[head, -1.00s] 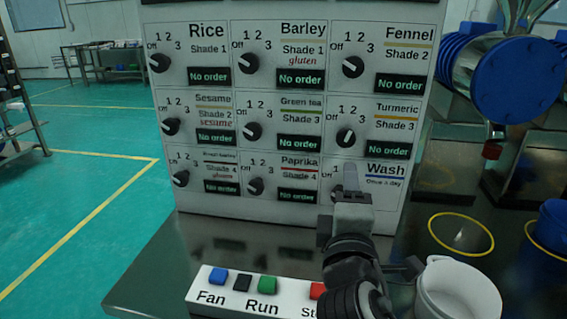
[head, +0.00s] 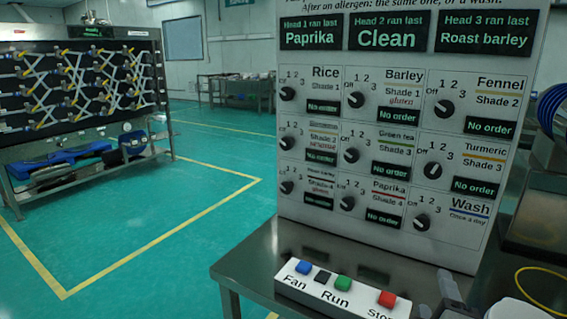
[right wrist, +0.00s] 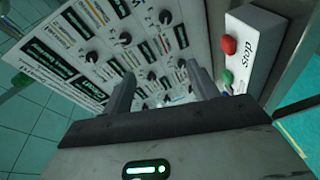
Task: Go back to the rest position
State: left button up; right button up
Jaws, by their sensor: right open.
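My right gripper (head: 449,290) shows at the bottom right of the head view, in front of the lower right of the white control panel (head: 400,235). In the right wrist view its two fingers (right wrist: 162,84) stand apart with nothing between them, and the panel lies beyond them. The panel carries rows of black knobs and small "No order" displays. Most of my right arm is below the picture's edge. My left gripper is not in view.
A white button box (head: 335,298) with Fan, Run and Stop buttons sits on the dark metal table (head: 250,262), below the panel. A rack (head: 85,95) with blue items stands at the far left. The green floor between is clear.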

jog(key=s+a+f+m+g+y, duration=0.1)
jog(key=s+a+f+m+y, duration=0.2)
jog(key=f, duration=0.4)
jog(key=s+a+f+m+g+y, duration=0.2)
jog(key=s+a+f+m+y, duration=0.1)
jog(key=s+f, duration=0.2)
jog(key=s+a+f+m+g+y, duration=0.2)
jog(key=s+f, duration=0.3)
jog(key=f, duration=0.4)
jog(key=shift+a+f+m+y, duration=0.3)
jog(key=shift+a+m+y, duration=0.35)
jog(key=shift+m, duration=0.25)
